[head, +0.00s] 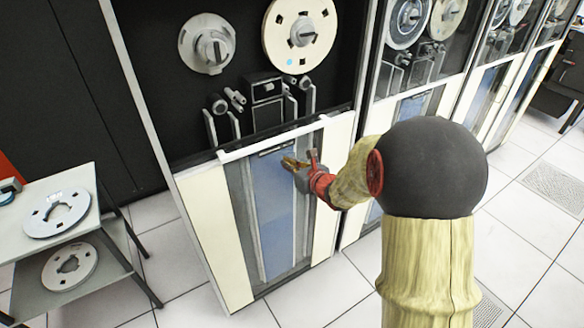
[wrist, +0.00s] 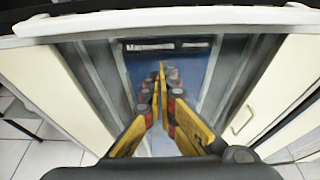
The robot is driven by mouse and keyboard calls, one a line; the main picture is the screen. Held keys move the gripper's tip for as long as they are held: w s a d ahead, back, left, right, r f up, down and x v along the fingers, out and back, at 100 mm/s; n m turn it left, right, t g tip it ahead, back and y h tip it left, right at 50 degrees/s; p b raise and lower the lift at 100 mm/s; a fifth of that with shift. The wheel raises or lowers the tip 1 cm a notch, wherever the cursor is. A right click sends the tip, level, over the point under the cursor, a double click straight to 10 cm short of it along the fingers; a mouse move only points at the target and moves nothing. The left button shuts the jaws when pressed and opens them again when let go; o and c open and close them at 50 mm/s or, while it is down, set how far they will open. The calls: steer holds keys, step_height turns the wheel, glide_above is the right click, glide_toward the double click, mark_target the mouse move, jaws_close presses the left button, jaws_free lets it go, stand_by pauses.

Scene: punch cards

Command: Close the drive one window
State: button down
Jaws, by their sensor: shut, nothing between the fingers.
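The nearest tape drive (head: 182,120) stands at the centre left of the head view, with two reels and a dark upper bay. No glass is clearly visible over that bay. A white rail (head: 262,141) runs across the drive below the bay, and it also crosses the top of the wrist view (wrist: 95,22). I cannot tell for certain whether it is the window's edge. My gripper (head: 291,163) is shut and empty, in front of the blue panel (head: 272,210) just below the rail. In the wrist view its fingertips (wrist: 160,68) meet below the dark label strip (wrist: 166,46).
More tape drives (head: 420,60) stand in a row to the right. A small table (head: 85,190) with a tape reel (head: 57,214) on top and another reel (head: 69,267) on its lower shelf is at the left. The tiled floor (head: 330,290) in front is clear.

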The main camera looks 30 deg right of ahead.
steer(key=w, duration=0.1)
steer(key=w+r, duration=0.1)
steer(key=w, duration=0.2)
steer(key=shift+w+a+r, duration=0.1)
steer(key=shift+r, duration=0.65)
steer(key=shift+r, duration=0.1)
